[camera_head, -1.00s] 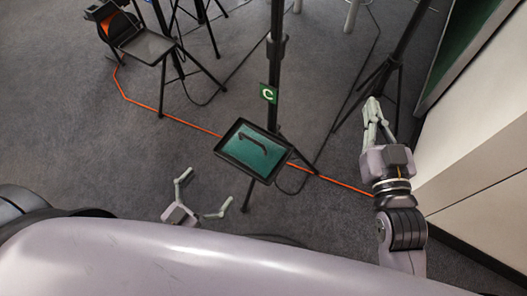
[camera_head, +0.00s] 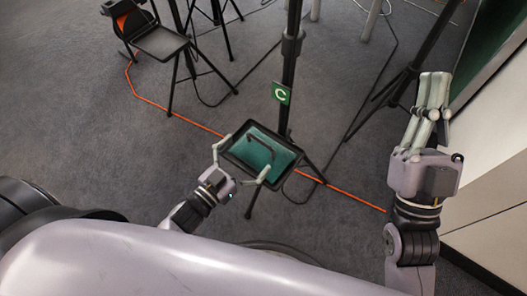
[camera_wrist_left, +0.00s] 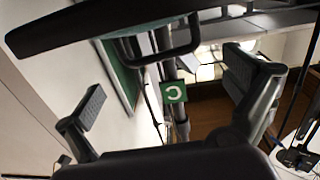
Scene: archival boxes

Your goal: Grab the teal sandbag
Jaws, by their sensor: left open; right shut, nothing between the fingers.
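The teal sandbag (camera_head: 256,157) looks like a flat teal pad with a black loop handle (camera_head: 266,143). It lies in a black tray (camera_head: 298,156) near the centre of the head view. My left gripper (camera_head: 240,161) is open at the tray's near-left side, one finger by the left corner and one by the near edge. I cannot tell whether they touch it. In the left wrist view, which appears upside down, the handle (camera_wrist_left: 165,52) stands out from the dark tray edge (camera_wrist_left: 90,27), between the open fingers but beyond them. My right gripper (camera_head: 434,90) is shut and empty at the right.
A black stand pole with a green C sign (camera_head: 281,93) rises just behind the tray. Tripod legs and a small seat (camera_head: 160,41) stand at the back. An orange cable (camera_head: 165,110) crosses the grey floor. A pale wall (camera_head: 490,170) is close on the right.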

